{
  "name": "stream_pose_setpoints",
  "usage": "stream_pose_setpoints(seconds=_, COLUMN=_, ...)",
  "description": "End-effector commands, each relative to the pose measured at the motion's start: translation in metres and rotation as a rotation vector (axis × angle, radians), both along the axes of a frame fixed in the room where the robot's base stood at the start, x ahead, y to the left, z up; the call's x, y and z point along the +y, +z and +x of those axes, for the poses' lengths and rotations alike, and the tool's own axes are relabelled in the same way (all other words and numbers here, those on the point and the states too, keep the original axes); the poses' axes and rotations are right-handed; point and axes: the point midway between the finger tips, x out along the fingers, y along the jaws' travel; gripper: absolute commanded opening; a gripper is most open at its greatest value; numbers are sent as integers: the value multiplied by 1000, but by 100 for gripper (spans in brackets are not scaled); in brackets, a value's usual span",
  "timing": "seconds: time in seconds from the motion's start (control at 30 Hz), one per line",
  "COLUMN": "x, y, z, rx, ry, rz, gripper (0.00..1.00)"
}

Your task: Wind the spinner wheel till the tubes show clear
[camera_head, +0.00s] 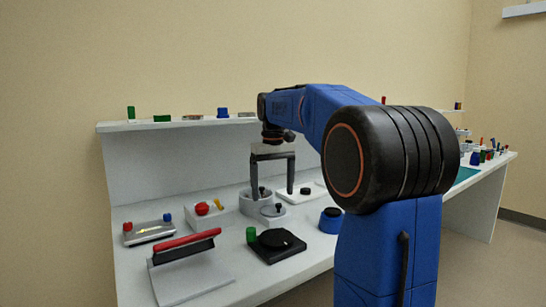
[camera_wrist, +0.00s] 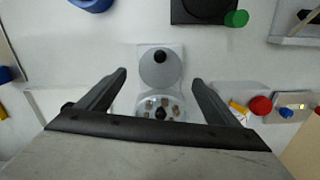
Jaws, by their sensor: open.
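The spinner is a light grey unit with a round drum (camera_head: 250,203) and a flat grey wheel (camera_head: 274,216) in front of it. In the wrist view the wheel (camera_wrist: 160,73) carries a small dark knob (camera_wrist: 161,55) at its edge away from the drum. Several brownish, cloudy-looking tubes (camera_wrist: 149,104) sit in a ring in the drum around a black centre knob (camera_wrist: 160,113). My gripper (camera_head: 272,188) is open and empty, pointing down above the spinner. In the wrist view its fingers (camera_wrist: 159,78) stand on either side of the wheel, apart from it.
A black plate with a round disc (camera_head: 276,239) and a green knob (camera_head: 251,235) is in front. A red-handled press (camera_head: 186,246) stands front left. A red-knobbed block (camera_head: 204,212) is left of the spinner, a blue knob (camera_head: 331,220) to the right. A shelf (camera_head: 180,123) runs behind.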

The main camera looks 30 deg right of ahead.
Motion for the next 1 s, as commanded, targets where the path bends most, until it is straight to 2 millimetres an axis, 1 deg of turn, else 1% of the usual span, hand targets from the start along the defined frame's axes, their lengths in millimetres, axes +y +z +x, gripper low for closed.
stream_pose_setpoints(seconds=0.03, x=0, y=11, z=1, rx=-2, ry=0, rz=0, gripper=85)
stream_pose_setpoints(seconds=0.3, x=0, y=65, z=1, rx=-3, ry=0, rz=-1, gripper=85)
stream_pose_setpoints(seconds=0.4, x=0, y=84, z=1, rx=-3, ry=0, rz=0, gripper=85)
stream_pose_setpoints(seconds=0.53, x=0, y=105, z=1, rx=-2, ry=0, rz=0, gripper=85)
stream_pose_setpoints(seconds=0.63, x=0, y=116, z=1, rx=-2, ry=0, rz=0, gripper=85)
stream_pose_setpoints(seconds=0.73, x=0, y=124, z=0, rx=-1, ry=0, rz=0, gripper=85)
stream_pose_setpoints(seconds=1.0, x=0, y=128, z=0, rx=0, ry=0, rz=0, gripper=85)
